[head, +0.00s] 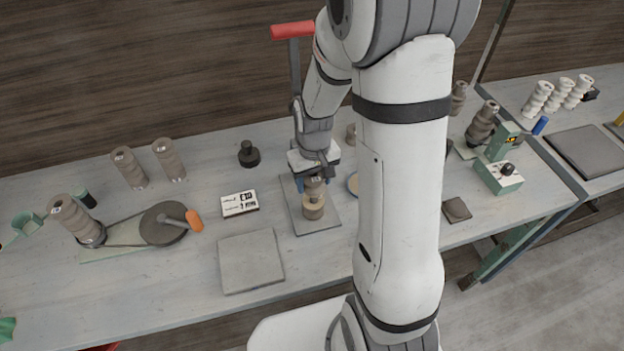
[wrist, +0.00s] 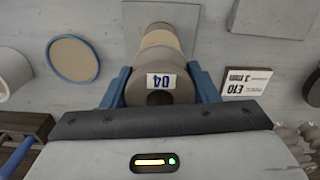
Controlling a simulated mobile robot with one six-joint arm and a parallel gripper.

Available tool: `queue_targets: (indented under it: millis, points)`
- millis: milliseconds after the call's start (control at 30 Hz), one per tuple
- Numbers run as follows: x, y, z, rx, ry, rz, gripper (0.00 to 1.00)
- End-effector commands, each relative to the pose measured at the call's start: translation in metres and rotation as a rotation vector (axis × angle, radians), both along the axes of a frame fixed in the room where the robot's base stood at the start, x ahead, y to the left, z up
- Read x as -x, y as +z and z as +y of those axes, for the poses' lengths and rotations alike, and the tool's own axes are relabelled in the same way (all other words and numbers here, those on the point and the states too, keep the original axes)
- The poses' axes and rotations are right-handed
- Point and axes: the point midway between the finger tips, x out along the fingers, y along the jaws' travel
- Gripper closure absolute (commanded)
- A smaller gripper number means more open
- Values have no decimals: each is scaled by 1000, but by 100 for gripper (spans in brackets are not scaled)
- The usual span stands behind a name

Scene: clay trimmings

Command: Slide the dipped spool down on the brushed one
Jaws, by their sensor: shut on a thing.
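My gripper (head: 314,184) has its blue fingers closed on both sides of a grey-brown spool (head: 315,187), which I take to be the dipped one. In the wrist view the held spool (wrist: 160,97) has a dark centre hole and a white label with blue characters, and sits between the fingertips (wrist: 160,88). A second spool (head: 313,212), with a pale tan band, is directly below it on a grey plate (head: 328,218). Its pale part also shows in the wrist view (wrist: 160,38). Both look upright and in line. I cannot tell whether they touch.
A black-and-white card (head: 239,204) and a grey square slab (head: 251,261) lie left of the plate. A winder with an orange handle (head: 195,221) and several spools stand further left. A blue-rimmed disc (wrist: 71,59) is close by.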

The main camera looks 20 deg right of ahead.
Motion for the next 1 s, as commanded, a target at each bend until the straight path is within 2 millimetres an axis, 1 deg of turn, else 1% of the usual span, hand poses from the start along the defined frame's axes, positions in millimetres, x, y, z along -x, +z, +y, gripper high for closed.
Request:
queue_targets:
  millis: [533,1000]
  points:
    - [0,0,0,0,-1,0,76]
    - [0,-14,-1,0,-2,0,76]
